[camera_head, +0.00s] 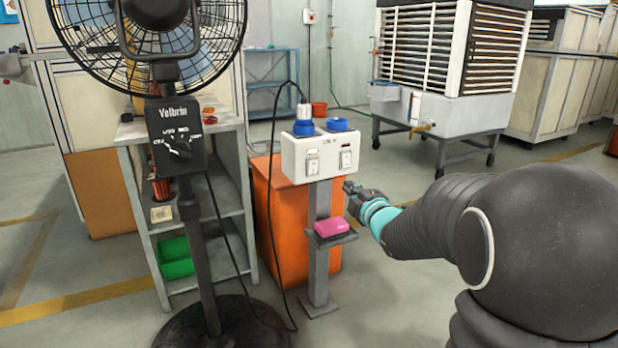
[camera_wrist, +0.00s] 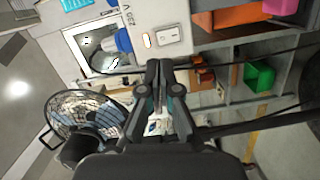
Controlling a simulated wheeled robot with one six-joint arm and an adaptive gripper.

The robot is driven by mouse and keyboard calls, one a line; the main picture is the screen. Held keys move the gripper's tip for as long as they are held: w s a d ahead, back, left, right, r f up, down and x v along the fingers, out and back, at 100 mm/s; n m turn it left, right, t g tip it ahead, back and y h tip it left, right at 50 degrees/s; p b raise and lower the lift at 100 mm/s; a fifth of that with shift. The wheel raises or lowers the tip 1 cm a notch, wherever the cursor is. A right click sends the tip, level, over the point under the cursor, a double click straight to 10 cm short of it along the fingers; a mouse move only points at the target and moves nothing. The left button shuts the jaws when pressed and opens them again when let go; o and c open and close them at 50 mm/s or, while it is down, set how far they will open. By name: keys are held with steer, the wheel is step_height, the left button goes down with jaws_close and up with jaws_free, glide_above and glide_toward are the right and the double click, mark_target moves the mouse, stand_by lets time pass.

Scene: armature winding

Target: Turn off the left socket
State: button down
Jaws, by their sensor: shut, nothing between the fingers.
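The white socket box (camera_head: 320,150) stands on a grey post, with two blue sockets on top. The left socket (camera_head: 303,128) has a white plug (camera_head: 304,112) in it; the right socket (camera_head: 337,124) is empty. The left switch (camera_head: 312,166) and right switch (camera_head: 346,160) are on the front face. My gripper (camera_head: 350,188) is shut and empty, below the box's right end. Its fingertips (camera_wrist: 158,68) show just below the switch in the wrist view, apparently apart from it.
A pink block (camera_head: 331,227) lies on a small shelf on the post, below my gripper. A black fan (camera_head: 165,60) stands at left, before a grey shelf (camera_head: 200,238). A black cable (camera_head: 272,200) hangs left of the post. An orange bin (camera_head: 285,225) stands behind it.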

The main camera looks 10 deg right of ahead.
mark_target(315, 163)
steer(key=w+f+n+y, duration=0.1)
steer(key=n, duration=0.1)
steer(key=w+f+n+y, duration=0.1)
steer(key=y, duration=0.1)
steer(key=shift+w+a+f+n+t+b, duration=0.1)
steer(key=shift+a+f+n+t+b, duration=0.1)
steer(key=shift+a+n+t+b, duration=0.2)
steer(key=x, duration=1.4)
steer(key=shift+r+p, duration=0.1)
steer(key=shift+p, duration=0.25)
